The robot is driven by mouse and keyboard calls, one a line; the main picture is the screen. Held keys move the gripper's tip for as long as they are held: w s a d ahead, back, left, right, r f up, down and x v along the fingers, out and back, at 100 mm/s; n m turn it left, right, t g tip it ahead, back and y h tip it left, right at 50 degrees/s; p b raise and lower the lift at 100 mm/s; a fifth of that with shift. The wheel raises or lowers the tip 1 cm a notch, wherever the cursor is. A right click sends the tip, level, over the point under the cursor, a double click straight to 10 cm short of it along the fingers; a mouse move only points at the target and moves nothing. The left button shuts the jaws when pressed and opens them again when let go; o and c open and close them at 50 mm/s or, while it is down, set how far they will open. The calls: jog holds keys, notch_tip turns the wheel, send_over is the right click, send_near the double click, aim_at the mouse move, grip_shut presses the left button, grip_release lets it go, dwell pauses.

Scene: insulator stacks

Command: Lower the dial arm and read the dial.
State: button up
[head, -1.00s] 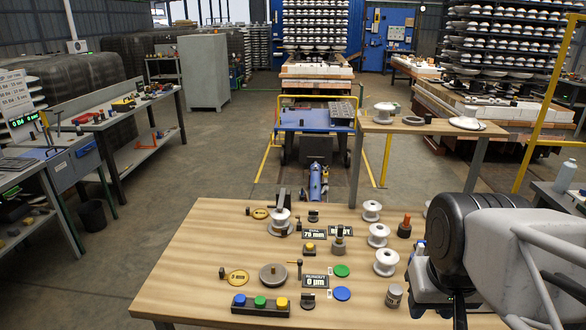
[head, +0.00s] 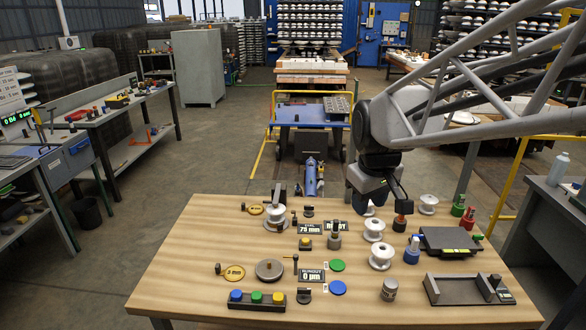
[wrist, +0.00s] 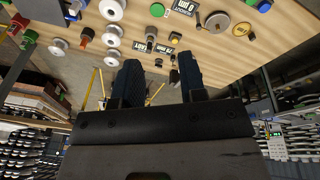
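The runout display (head: 311,275) reads 0 µm and lies flat on the wooden table. Left of it stands a thin dark post with a small knob (head: 294,259), which looks like the dial arm, upright. A grey round disc (head: 269,269) sits beside the post with nothing on it. My gripper (head: 376,192) is over the far right part of the table, well away from the post. In the wrist view its two dark fingers (wrist: 160,75) are apart with nothing between them. The runout display (wrist: 185,7) and grey disc (wrist: 218,22) show at the top there.
White spools (head: 381,257) stand right of centre. A button box (head: 257,298) is at the front, and green (head: 337,265) and blue (head: 337,288) discs lie nearby. Dark fixtures (head: 466,289) are at right.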

jog(key=w+a+f+n, duration=0.3)
jog(key=w+a, duration=0.3)
jog(key=w, duration=0.4)
jog(key=w+a+f+n, duration=0.25)
jog(key=w+a, duration=0.35)
jog(key=w, duration=0.5)
jog(key=w+a+f+n, duration=0.6)
jog(key=w+a+f, duration=0.6)
jog(key=w+a, duration=0.3)
jog(key=shift+w+a+f+g, duration=0.3)
jog(key=shift+f+n, duration=0.1)
jog(key=shift+n, duration=0.15)
jog(key=shift+w+f, duration=0.2)
jog(key=shift+f, duration=1.05)
jog(key=shift+w+f, duration=0.2)
jog(key=shift+f, duration=1.05)
jog(key=shift+w+f, duration=0.2)
jog(key=shift+f, duration=1.05)
grip_shut()
